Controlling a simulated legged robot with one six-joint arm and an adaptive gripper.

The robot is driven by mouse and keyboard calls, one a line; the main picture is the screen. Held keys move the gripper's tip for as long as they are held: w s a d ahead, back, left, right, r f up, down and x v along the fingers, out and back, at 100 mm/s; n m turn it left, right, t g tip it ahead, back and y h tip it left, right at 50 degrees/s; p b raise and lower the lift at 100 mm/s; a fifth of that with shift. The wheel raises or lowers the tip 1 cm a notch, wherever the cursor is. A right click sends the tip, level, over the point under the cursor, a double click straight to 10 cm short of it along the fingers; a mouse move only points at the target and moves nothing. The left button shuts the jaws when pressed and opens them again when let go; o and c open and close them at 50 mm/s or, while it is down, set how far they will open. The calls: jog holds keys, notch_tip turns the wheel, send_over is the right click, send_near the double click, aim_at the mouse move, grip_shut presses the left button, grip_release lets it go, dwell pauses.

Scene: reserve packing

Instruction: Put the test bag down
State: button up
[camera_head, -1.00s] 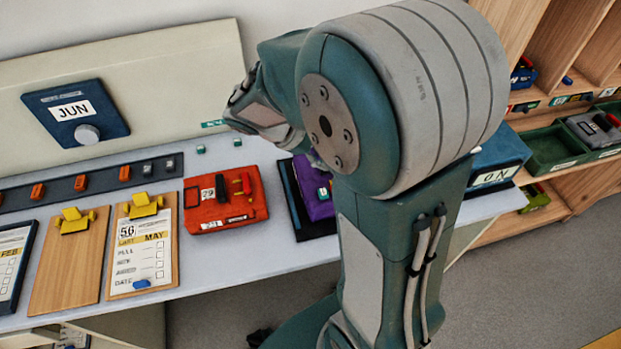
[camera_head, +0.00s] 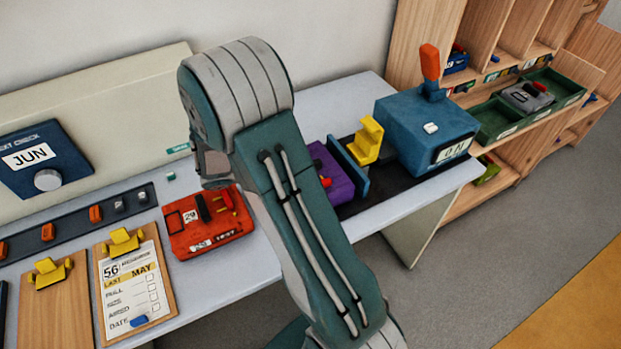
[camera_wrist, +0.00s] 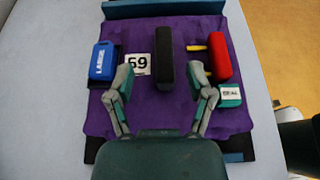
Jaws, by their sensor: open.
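The red bag (camera_head: 188,240), whose label appears to read TEST with the number 29, lies flat on the grey-white table and nothing holds it. A purple bag (camera_head: 339,188) lies to its right, partly hidden by my arm. In the wrist view the purple bag (camera_wrist: 150,108) fills the middle, with a black handle (camera_wrist: 165,58), a 59 label, a blue piece, a red piece and a teal tag. My gripper (camera_wrist: 163,88) is open, one finger on each side of the handle's near end, apart from it. Its height above the bag is unclear. My arm hides the gripper in the head view.
A blue box (camera_head: 410,125) with a red lever and ON display stands at the table's right end, beside a yellow bracket (camera_head: 369,135). Two clipboards (camera_head: 165,284) lie at left, below a peg rail (camera_head: 70,222). Wooden shelves (camera_head: 500,195) with green trays stand at right.

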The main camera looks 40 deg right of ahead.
jog(key=shift+s+d+f, duration=0.1)
jog(key=shift+s+f, duration=0.1)
jog(key=x, duration=0.4)
jog(key=shift+d, duration=0.45)
jog(key=shift+a, duration=0.3)
jog(key=c, duration=0.8)
jog(key=shift+a, duration=0.2)
grip_shut()
jog(key=shift+a+r, duration=0.1)
jog(key=shift+r, duration=0.1)
